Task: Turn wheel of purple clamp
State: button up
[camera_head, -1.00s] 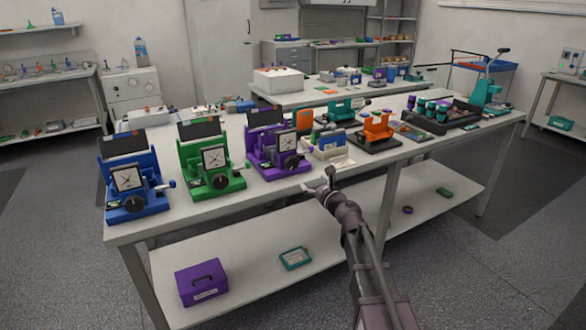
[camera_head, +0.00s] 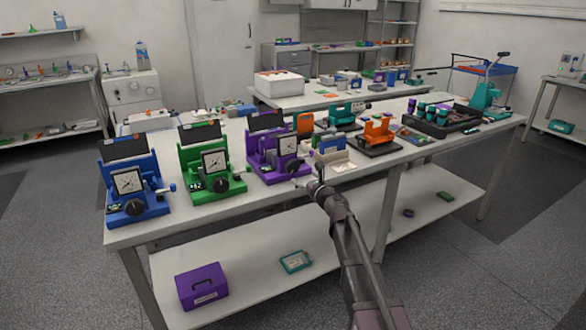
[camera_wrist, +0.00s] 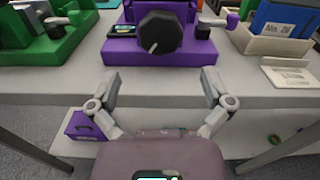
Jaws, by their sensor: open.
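The purple clamp (camera_head: 270,165) stands on the table's front edge, right of a green clamp. A square dial (camera_head: 288,145) faces forward on it. Its black wheel (camera_head: 291,167) sits low on the front and is partly covered by my gripper's surroundings only slightly, if at all. In the wrist view the black wheel (camera_wrist: 160,33) is large, faceted, with a pale mark on its lower left, at top centre above the purple base (camera_wrist: 125,54). My gripper (camera_wrist: 160,80) is open and empty, its fingers spread wide below and in front of the wheel, not touching it.
The green clamp (camera_head: 212,165) and blue clamp (camera_head: 132,190) stand to the left. A blue item in a beige holder (camera_head: 334,158) stands close on the right. The table's front edge (camera_wrist: 180,100) runs beneath the clamp. A purple box (camera_head: 201,287) lies on the lower shelf.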

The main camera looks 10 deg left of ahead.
aim_at(294, 167)
jog(key=x, duration=0.8)
jog(key=c, duration=1)
